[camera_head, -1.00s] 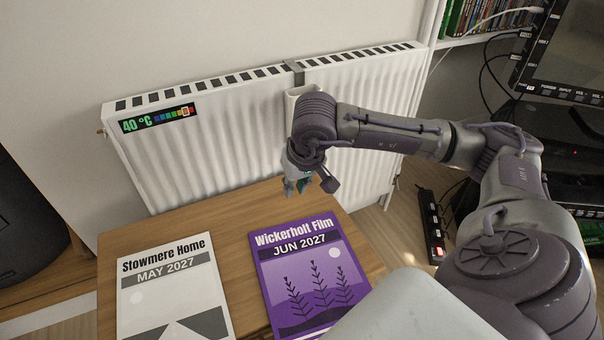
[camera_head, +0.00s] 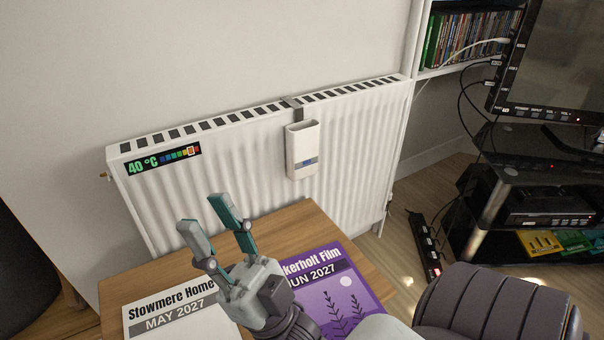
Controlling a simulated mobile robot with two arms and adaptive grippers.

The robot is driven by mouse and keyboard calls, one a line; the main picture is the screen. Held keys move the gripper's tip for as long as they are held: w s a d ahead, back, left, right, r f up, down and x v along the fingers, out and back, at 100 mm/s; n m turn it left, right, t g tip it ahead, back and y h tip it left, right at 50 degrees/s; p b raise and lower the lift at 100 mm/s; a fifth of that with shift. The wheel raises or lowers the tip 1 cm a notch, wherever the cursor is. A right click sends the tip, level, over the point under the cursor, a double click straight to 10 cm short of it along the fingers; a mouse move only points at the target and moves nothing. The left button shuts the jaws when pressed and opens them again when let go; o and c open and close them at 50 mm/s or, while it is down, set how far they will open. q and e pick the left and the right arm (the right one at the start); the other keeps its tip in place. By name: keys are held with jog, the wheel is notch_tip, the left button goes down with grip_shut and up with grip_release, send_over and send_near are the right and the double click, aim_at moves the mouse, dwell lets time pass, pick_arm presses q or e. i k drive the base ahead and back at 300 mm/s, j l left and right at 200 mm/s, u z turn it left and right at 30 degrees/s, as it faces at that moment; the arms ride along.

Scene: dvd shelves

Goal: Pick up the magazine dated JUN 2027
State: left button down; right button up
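The purple magazine (camera_head: 345,290), dated JUN 2027, lies flat on the wooden table (camera_head: 300,222). Its left part is hidden behind my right gripper. A white magazine (camera_head: 165,318), dated MAY 2027, lies to its left, cut off by the bottom edge and partly covered by the gripper. My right gripper (camera_head: 209,217) is open and empty, its two fingers spread and pointing up and left in the picture, toward the radiator. It appears above the table between the two magazines. My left gripper is not in view.
A white radiator (camera_head: 236,165) stands behind the table, with a white humidifier box (camera_head: 301,150) hung on its front. A power strip (camera_head: 424,246) lies on the floor at right. A TV stand (camera_head: 487,215) and a disc shelf (camera_head: 470,38) are further right.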

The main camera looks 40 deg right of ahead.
aim_at(331, 291)
jog(key=i+j+z, duration=0.15)
jog(key=j, duration=0.3)
jog(key=j+z, duration=0.15)
jog(key=j, duration=0.3)
jog(key=i+j+z, duration=0.15)
jog(key=j, duration=0.3)
jog(key=z, duration=1.9)
